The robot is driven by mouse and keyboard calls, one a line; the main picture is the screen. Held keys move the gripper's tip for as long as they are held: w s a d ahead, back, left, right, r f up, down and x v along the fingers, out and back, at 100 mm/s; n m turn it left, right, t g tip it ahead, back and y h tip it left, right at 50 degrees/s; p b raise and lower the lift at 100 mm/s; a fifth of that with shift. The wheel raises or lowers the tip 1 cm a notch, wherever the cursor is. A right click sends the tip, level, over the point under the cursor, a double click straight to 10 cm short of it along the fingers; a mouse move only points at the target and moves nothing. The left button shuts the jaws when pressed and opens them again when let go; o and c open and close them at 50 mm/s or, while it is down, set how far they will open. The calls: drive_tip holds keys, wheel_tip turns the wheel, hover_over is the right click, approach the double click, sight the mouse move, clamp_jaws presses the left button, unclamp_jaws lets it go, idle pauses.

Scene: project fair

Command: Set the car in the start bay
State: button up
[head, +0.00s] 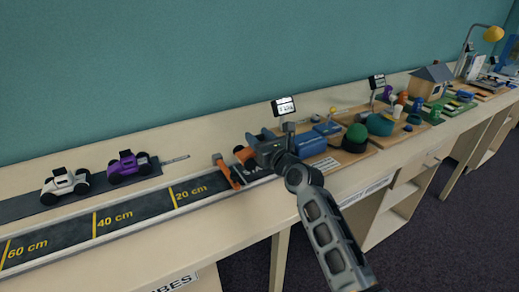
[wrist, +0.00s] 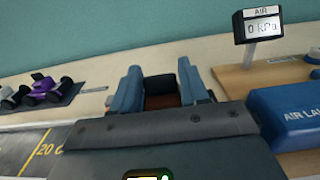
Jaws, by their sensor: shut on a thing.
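My gripper (head: 259,148) is over the right end of the dark track (head: 138,214), at the part with partly hidden white lettering. It is shut on a car (head: 242,154) that looks orange with dark parts. In the wrist view, the car (wrist: 162,90) shows as a dark and reddish-brown shape between the two blue fingers (wrist: 160,84). My gripper hides most of it, and I cannot tell whether it touches the track. An orange gate-like piece (head: 224,171) stands across the track just left of the car. The start bay is largely hidden.
A white car (head: 66,186) and a purple car (head: 130,167) stand on a dark strip behind the track. To the right are a board with blue blocks (head: 308,142), a green dome (head: 356,133) and a small display (head: 284,107). The track is clear left of the gate.

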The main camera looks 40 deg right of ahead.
drive_tip(key=shift+f+b, duration=0.6)
drive_tip(key=shift+f, duration=1.1)
drive_tip(key=shift+f, duration=0.1)
drive_tip(key=shift+s+f+b, duration=0.1)
drive_tip(key=shift+f+b, duration=0.3)
drive_tip(key=shift+f, duration=0.25)
drive_tip(key=o, duration=1)
drive_tip(key=shift+a+f, duration=0.1)
drive_tip(key=shift+f, duration=0.1)
drive_tip(key=shift+c, duration=0.2)
drive_tip(key=shift+o, duration=0.7)
drive_tip(key=shift+r, duration=0.15)
drive_tip(key=shift+r+p, duration=0.35)
drive_tip(key=shift+p, duration=0.05)
drive_tip(key=v, duration=0.8)
drive_tip(key=r+v, duration=0.1)
drive_tip(key=v, duration=0.2)
drive_tip(key=shift+s, duration=0.4)
